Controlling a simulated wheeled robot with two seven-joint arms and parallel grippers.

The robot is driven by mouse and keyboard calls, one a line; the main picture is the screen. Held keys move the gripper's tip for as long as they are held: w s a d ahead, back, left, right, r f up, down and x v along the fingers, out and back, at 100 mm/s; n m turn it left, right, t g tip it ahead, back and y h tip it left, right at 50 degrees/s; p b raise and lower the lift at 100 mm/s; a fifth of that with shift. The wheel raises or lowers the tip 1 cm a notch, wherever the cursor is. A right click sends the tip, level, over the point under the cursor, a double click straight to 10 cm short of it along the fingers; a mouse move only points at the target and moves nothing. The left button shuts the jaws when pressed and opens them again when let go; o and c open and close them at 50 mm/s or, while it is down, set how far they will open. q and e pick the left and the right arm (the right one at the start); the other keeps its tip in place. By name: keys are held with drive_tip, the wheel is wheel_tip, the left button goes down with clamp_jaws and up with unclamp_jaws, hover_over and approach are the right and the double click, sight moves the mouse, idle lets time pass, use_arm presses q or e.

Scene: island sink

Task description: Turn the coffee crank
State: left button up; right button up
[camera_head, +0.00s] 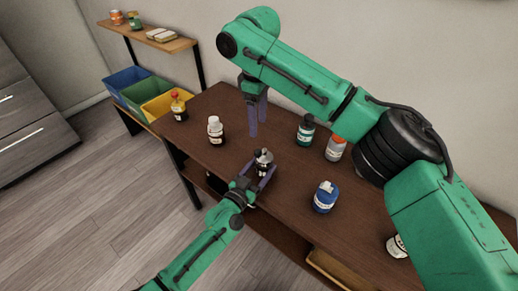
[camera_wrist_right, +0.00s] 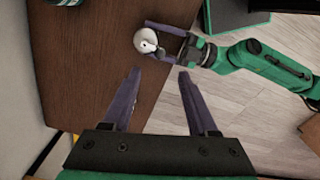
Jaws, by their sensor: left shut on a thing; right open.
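The coffee grinder (camera_head: 263,157) stands at the front edge of the dark wooden table (camera_head: 283,180), with a silvery top and a dark body. My left gripper (camera_head: 257,178) is shut around its body from the front. The round pale top of the grinder (camera_wrist_right: 147,41) also shows in the right wrist view, with my left gripper (camera_wrist_right: 168,45) at its side. The crank cannot be made out clearly. My right gripper (camera_head: 253,115) is open and empty above the table behind the grinder, pointing down; its two fingers (camera_wrist_right: 155,95) are apart in the right wrist view.
A white-capped bottle (camera_head: 215,130) and a yellow-red bottle (camera_head: 179,106) stand left of the grinder. A blue jar (camera_head: 325,196), a green bottle (camera_head: 305,130) and an orange-capped bottle (camera_head: 335,148) stand to the right. Coloured bins (camera_head: 127,78) and a shelf (camera_head: 165,42) are at the far left.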

sight(258, 151)
wheel_tip(258, 151, down, 11)
drive_tip(key=shift+r, duration=0.1)
clamp_jaws()
